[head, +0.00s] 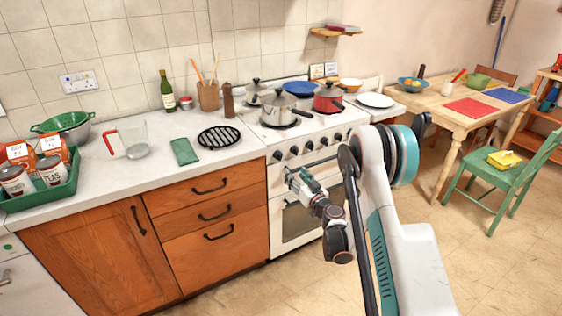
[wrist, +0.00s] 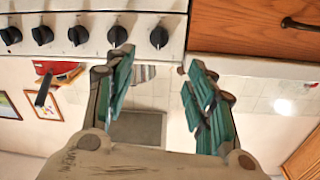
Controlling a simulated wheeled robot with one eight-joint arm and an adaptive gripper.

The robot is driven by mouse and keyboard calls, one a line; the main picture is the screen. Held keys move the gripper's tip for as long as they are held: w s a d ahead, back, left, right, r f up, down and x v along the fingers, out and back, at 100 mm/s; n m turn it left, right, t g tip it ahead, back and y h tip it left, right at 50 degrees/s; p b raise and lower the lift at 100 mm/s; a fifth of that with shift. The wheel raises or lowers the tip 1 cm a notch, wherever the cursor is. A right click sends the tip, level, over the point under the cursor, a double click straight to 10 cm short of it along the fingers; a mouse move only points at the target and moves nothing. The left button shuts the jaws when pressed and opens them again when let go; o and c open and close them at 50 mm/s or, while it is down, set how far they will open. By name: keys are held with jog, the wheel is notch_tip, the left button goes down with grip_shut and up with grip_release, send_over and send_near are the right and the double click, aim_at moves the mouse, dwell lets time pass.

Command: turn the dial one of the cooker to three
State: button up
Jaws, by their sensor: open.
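The white cooker (head: 283,182) has a row of several black dials on its front panel. The leftmost dial (head: 278,155) in the head view appears as the rightmost dial (wrist: 159,37) in the wrist view, which looks upside down. No dial numbers are readable, so I cannot tell which is dial one. My gripper (head: 290,174) is in front of the cooker, just below the left end of the dial row in the head view. In the wrist view its green fingers (wrist: 160,60) are spread apart and empty, with the rightmost dial beyond the gap, apparently not touched.
Steel pots (head: 279,112) and a red pot (head: 328,102) stand on the hob. The wooden drawers (head: 213,210) adjoin the cooker on the left. A green chair (head: 520,173) and wooden table (head: 440,112) stand at right. The floor before the cooker is clear.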

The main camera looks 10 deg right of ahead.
aim_at(280, 158)
jog(key=b+x, duration=0.4)
jog(key=x, duration=0.9)
jog(key=shift+w+f, duration=0.2)
jog(key=shift+w, duration=0.15)
jog(key=shift+c, duration=0.2)
jog(key=c, duration=1)
